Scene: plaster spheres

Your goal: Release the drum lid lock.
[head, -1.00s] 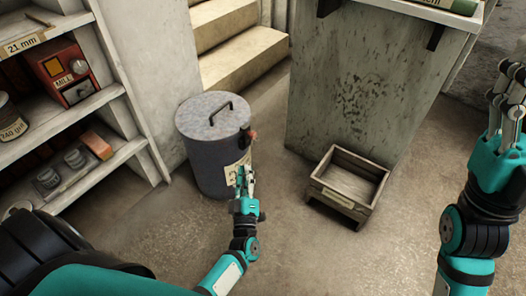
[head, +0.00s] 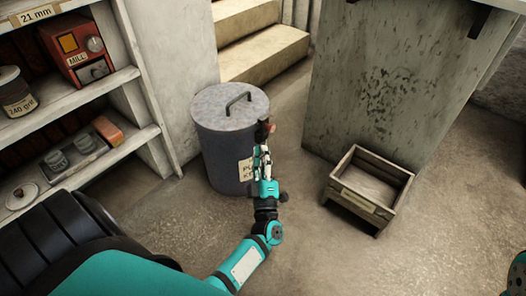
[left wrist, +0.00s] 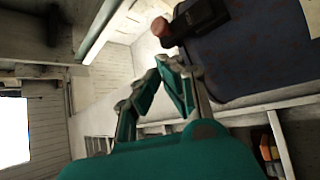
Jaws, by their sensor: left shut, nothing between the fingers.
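The drum (head: 224,160) is a grey cylinder with a flat lid (head: 215,108) and a dark bar handle on top. It stands on the floor beside the shelf unit. The lid lock (head: 263,131) is a small dark lever with a reddish knob on the drum's right side, near the rim. It also shows in the left wrist view (left wrist: 198,20), with the knob left of it. My left gripper (head: 264,148) is shut and empty, its tips just below the lock. In the left wrist view its fingertips (left wrist: 168,62) point towards the lock; contact cannot be told. My right gripper is out of view.
A wooden box (head: 368,190) stands on the floor to the right, before a grey plinth (head: 400,90). A shelf unit (head: 85,165) with jars and a red mill box (head: 77,46) is at the left. Steps (head: 262,50) rise behind the drum. The floor between drum and box is clear.

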